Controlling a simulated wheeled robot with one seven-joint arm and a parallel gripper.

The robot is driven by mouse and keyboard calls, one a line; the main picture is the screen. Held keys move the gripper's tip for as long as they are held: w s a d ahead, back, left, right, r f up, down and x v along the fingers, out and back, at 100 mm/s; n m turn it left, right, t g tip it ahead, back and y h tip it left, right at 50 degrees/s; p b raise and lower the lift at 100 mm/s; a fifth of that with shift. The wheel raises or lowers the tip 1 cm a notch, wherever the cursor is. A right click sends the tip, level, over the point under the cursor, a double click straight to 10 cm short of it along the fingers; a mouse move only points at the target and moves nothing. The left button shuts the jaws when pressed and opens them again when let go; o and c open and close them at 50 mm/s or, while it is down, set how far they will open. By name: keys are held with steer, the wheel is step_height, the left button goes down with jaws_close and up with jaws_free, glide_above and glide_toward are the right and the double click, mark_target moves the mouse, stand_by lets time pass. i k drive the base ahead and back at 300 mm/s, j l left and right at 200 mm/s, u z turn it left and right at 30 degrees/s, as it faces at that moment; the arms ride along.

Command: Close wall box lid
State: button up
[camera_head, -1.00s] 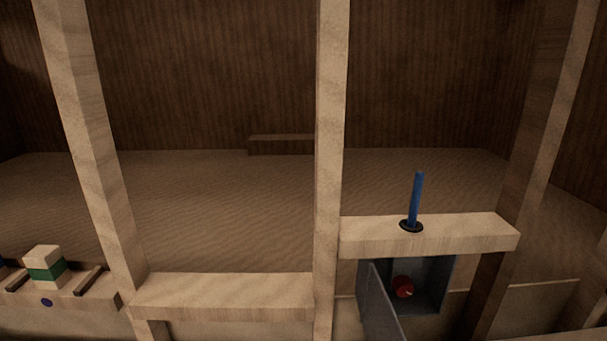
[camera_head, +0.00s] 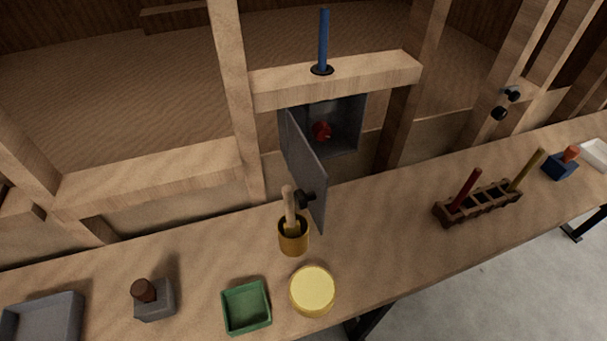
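The grey wall box (camera_head: 347,141) is set below a wooden shelf beam, between two posts. A red round thing (camera_head: 321,131) is inside it. Its grey lid (camera_head: 309,170) is hinged at the box's left side and stands wide open, swung out over the workbench. A black knob (camera_head: 305,198) is on the lid's left-facing side, close to a yellow cup with a wooden handle in it. My gripper is not in view.
The workbench (camera_head: 400,225) carries the yellow cup (camera_head: 293,236), a yellow round lid (camera_head: 312,290), a green tray (camera_head: 246,307), a grey block (camera_head: 155,301) and a wooden rack (camera_head: 478,203). A blue rod (camera_head: 323,40) stands on the shelf beam (camera_head: 370,74) above the box.

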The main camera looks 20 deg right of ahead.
mark_target(311, 180)
steer(key=k+j+u, duration=0.1)
steer(key=u, duration=0.25)
steer(key=j+u, duration=0.55)
steer(key=u, duration=0.15)
steer(key=k, duration=0.05)
